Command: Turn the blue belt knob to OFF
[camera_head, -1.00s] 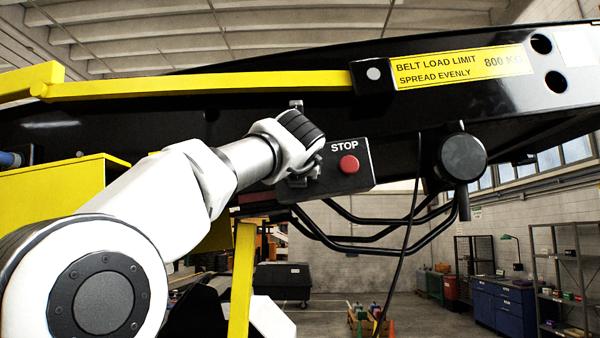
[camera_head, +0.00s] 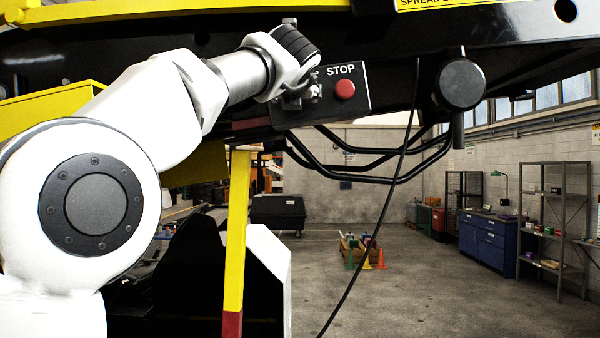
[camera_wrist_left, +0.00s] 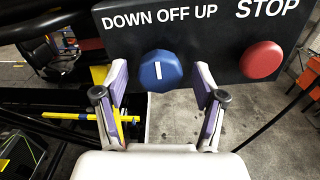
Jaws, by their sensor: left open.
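The blue belt knob (camera_wrist_left: 160,71) sits on a black control panel (camera_wrist_left: 222,65) in the left wrist view, below the words DOWN OFF UP. Its white mark stands about upright, pointing toward OFF. My left gripper (camera_wrist_left: 161,82) is open, with one finger to the left of the knob and one to the right. Gaps show between the knob and both fingers; whether the tips reach the knob's depth is unclear. In the head view my left gripper (camera_head: 303,92) is at the panel's left part and hides the knob. My right gripper is in neither view.
A red STOP button (camera_wrist_left: 262,61) is right of the knob; it also shows in the head view (camera_head: 345,89). Black bent bars (camera_head: 370,178) and a hanging cable (camera_head: 385,215) lie below the panel. A yellow post (camera_head: 237,230) stands beneath my arm.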

